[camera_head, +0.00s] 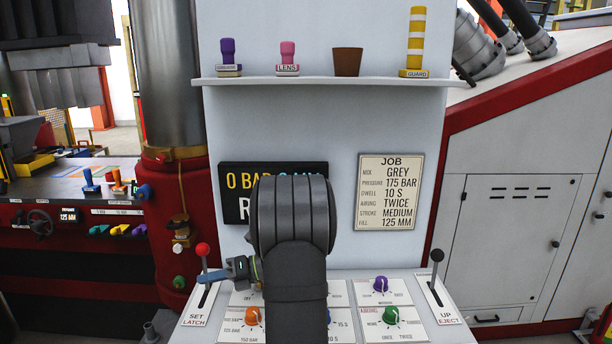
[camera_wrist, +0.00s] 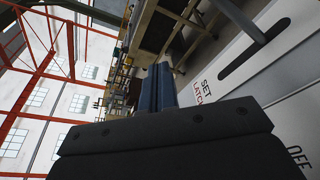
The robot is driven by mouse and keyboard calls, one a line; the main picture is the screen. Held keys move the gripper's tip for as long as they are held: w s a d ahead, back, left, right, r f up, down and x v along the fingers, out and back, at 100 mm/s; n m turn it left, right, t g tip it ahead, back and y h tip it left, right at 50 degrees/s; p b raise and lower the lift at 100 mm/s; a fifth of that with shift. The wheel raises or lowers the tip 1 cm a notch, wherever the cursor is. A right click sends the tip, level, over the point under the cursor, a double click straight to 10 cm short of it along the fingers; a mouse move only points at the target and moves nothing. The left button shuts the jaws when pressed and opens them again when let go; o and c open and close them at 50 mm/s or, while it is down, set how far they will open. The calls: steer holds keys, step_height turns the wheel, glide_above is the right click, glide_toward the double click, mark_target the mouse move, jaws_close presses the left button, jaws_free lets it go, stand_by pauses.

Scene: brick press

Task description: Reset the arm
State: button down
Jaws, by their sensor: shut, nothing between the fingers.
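My gripper (camera_head: 208,278) is shut and empty, its blue fingers pointing left. In the head view the fingers overlap the shaft of the red-knobbed SET LATCH lever (camera_head: 202,250); I cannot tell if they touch it. In the wrist view the shut fingers (camera_wrist: 161,82) are beside the SET LATCH label, with a gap to the lever shaft (camera_wrist: 240,18) at upper right. My dark arm hides the middle of the control panel (camera_head: 345,296) and part of the black display (camera_head: 236,182).
The JOB card (camera_head: 390,192) is on the wall. A shelf (camera_head: 300,81) above holds several small items. A purple knob (camera_head: 380,284), a green knob (camera_head: 390,315) and an orange knob (camera_head: 252,316) are on the panel. The black-knobbed UP EJECT lever (camera_head: 436,262) stands at right.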

steer(key=shift+s+f+n+t, duration=0.3)
steer(key=shift+s+f+n, duration=0.8)
steer(key=shift+s+n, duration=0.25)
stand_by(1.0)
